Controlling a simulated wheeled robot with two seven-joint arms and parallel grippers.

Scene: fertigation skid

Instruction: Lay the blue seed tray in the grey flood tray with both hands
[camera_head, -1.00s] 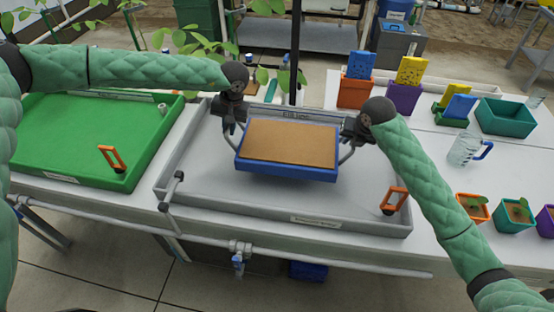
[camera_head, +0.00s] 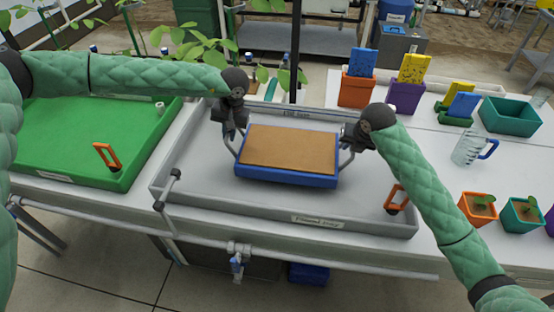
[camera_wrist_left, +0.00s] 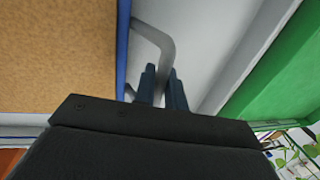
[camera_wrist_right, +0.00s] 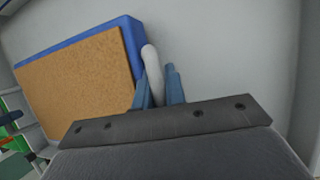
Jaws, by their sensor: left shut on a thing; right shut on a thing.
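The blue seed tray (camera_head: 285,178), filled with brown material, is over the middle of the grey flood tray (camera_head: 270,205), inside its outline. I cannot tell whether its underside touches the flood tray floor. My left gripper (camera_head: 238,135) is shut on the tray's left grey handle, which shows between the fingers in the left wrist view (camera_wrist_left: 164,85). My right gripper (camera_head: 352,143) is shut on the right handle; the handle also shows between the fingers in the right wrist view (camera_wrist_right: 156,80). The seed tray looks about level.
A green tray (camera_head: 70,140) stands to the left, with an orange handle (camera_head: 108,157). Another orange handle (camera_head: 396,199) is at the flood tray's front right. Pots, a clear jug (camera_head: 468,149) and a teal box (camera_head: 510,117) stand to the right. A dark post (camera_head: 295,50) rises behind.

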